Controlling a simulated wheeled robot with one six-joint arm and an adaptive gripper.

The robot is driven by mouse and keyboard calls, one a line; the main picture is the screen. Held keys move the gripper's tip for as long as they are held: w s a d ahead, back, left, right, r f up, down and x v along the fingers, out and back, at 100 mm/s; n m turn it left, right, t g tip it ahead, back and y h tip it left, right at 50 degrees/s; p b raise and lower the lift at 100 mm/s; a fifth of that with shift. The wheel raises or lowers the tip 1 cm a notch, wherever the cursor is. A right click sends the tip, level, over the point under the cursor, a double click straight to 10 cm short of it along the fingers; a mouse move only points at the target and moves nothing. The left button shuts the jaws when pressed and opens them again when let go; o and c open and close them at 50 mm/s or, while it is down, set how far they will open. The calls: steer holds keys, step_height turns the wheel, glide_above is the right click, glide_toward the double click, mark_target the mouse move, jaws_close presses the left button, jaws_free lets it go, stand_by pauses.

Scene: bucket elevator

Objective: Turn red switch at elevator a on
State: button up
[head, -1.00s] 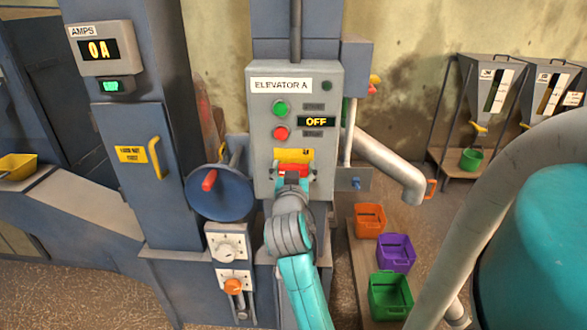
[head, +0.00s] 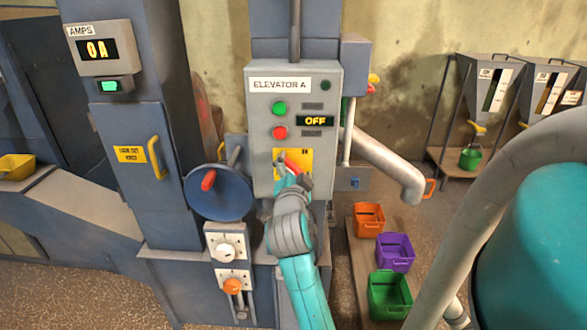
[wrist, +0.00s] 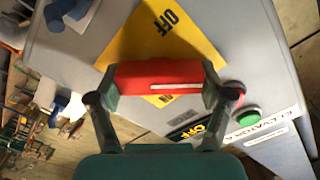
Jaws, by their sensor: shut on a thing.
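The red switch handle (head: 291,164) is on a yellow plate (head: 306,158) low on the grey Elevator A panel (head: 258,150). It slants in the head view, partly hidden by my gripper (head: 293,176). In the wrist view the red handle (wrist: 160,77) lies between both fingers, which are shut on it. The yellow plate (wrist: 165,35) behind it reads OFF and sits turned relative to the handle. The panel display (head: 315,121) reads OFF.
Green (head: 279,108) and red (head: 279,133) buttons sit above the switch. A blue handwheel (head: 222,196) is close on the left. A grey spout pipe (head: 385,160) and orange, purple and green bins (head: 390,300) are at the right.

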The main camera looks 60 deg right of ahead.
steer(key=m, duration=0.4)
steer(key=shift+s+f+m, duration=0.1)
steer(key=shift+m, duration=0.2)
steer(key=shift+f+m, duration=0.15)
steer(key=shift+m, duration=2.15)
steer(key=o, duration=1.1)
